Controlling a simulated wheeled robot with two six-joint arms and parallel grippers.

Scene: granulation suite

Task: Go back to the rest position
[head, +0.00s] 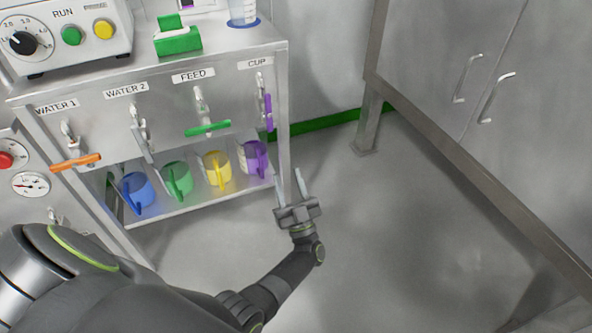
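My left gripper (288,187) is in the lower middle of the head view, at the end of my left arm. Its two fingers are spread apart and point up and away, with nothing between them. It is in front of and just right of the bench's right leg, over the grey floor. My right gripper is not in the head view.
A metal bench (150,97) at left bears a control box (60,37), a green block (178,40) and a beaker (243,12). Taps hang on its front. Blue, green (176,180), yellow and purple jugs stand on the lower shelf. Cabinets (440,60) are at right. Floor between is clear.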

